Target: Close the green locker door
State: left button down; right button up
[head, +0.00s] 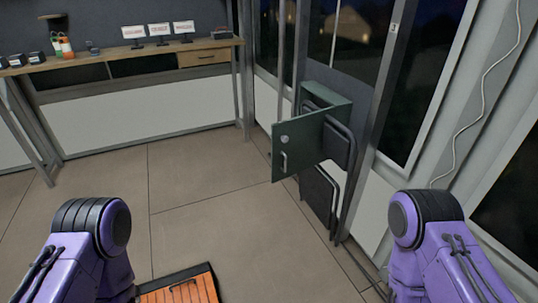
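The green locker door (297,147) stands open at the right of the middle in the head view, swung out from the wall side. It has a round lock and a pale handle (284,161) near its left edge. Part of the green locker body (326,99) shows behind it; its inside is mostly hidden. Only my purple arms show, at the lower left and lower right, both well apart from the door. Neither gripper is in the picture.
Dark folded frames, perhaps chairs (319,196), lean below and beside the locker. A wooden bench (120,63) with small items runs along the back left wall. An orange slatted thing (180,290) lies at the bottom. The tiled floor (215,215) between is clear.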

aim_at(303, 150)
jog(key=z, duration=0.4)
jog(key=i, duration=1)
jog(key=z, duration=0.5)
